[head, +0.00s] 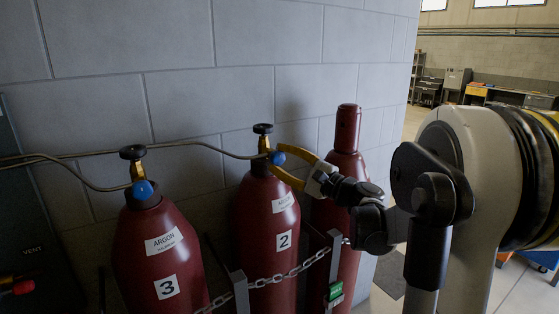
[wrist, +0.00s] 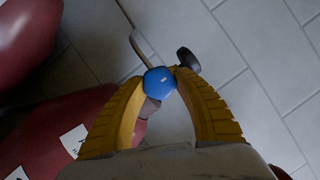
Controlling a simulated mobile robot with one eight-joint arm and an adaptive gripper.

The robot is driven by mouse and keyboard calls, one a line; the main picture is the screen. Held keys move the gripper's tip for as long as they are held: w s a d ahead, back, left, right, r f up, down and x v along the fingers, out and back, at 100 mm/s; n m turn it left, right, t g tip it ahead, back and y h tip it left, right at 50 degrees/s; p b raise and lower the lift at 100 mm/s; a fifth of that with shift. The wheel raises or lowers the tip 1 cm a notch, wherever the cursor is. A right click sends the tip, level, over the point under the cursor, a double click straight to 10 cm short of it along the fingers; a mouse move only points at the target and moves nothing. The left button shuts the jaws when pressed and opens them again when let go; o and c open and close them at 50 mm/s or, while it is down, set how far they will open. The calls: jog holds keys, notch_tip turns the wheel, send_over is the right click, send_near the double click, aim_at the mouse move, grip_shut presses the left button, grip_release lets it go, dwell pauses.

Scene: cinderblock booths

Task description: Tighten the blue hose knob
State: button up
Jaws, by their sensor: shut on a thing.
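A blue hose knob (head: 278,158) sits on the brass valve of the dark red cylinder marked 2 (head: 258,240). My gripper (head: 276,163) has yellow fingers and reaches it from the right, shut on the knob. In the wrist view the blue knob (wrist: 159,81) lies between the two ribbed yellow fingertips (wrist: 160,78), which touch its sides. A black handwheel (head: 262,129) tops the same valve, and it also shows in the wrist view (wrist: 188,59). A second blue knob (head: 143,189) is on the cylinder marked 3 (head: 165,255), apart from my gripper.
A third red cylinder (head: 346,170) with a tall cap stands close behind my gripper. A chain (head: 282,276) runs across the cylinders' front. Thin hoses (head: 95,153) run along the block wall (head: 180,55). Open floor lies to the right, past the wall's end.

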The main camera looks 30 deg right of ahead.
jog(key=o, duration=1.2)
jog(key=shift+s, duration=0.1)
jog(key=v, duration=1.2)
